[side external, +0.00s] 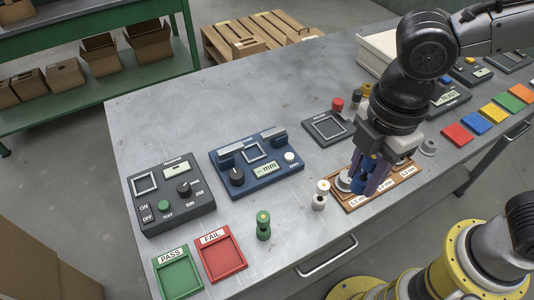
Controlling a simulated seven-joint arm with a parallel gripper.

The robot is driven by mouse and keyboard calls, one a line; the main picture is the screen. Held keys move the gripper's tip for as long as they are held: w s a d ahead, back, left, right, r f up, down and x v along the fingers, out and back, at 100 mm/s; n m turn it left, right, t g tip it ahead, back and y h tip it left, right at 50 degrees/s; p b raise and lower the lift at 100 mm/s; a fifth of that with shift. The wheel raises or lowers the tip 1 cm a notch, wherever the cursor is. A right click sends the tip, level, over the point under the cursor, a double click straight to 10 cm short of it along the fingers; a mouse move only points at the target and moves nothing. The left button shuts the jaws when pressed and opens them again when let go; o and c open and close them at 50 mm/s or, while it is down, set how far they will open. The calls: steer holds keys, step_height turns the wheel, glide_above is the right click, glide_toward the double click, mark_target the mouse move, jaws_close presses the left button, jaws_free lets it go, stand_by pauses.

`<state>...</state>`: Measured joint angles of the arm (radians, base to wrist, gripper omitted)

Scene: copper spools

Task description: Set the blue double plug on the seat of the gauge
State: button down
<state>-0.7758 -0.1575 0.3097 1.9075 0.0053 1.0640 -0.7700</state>
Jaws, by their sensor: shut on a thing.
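My gripper (366,184) points down over the wooden tray (407,178) and is shut on the blue double plug (361,183). The fingers cover part of the plug, and I cannot tell whether it touches the tray. The gauge is a blue box (265,178) left of my gripper, with an "mm" display, a black knob and a white knob. Its seat, a white-outlined square (255,151), lies between two grey blocks and looks empty.
A white plug (321,194) stands between gauge and tray, and a green plug (263,226) stands nearer the front. A dark tester (170,197), a green PASS tray (178,287), a red FAIL tray (239,266) and a dark square-framed device (327,128) surround the gauge.

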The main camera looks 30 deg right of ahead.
steer(key=w+a+r, duration=0.1)
steer(key=w, duration=0.9)
steer(key=m, duration=0.1)
glide_above(253, 154)
steer(key=f, duration=1)
steer(key=shift+s+d, duration=0.25)
steer(key=shift+s, duration=0.15)
steer(key=shift+w+a+f, duration=0.3)
steer(key=shift+w+f, duration=0.15)
steer(key=shift+f, duration=1.6)
steer(key=shift+f, duration=0.25)
steer(key=c, duration=0.5)
jaws_free()
steer(key=shift+f, duration=0.1)
steer(key=shift+c, duration=0.2)
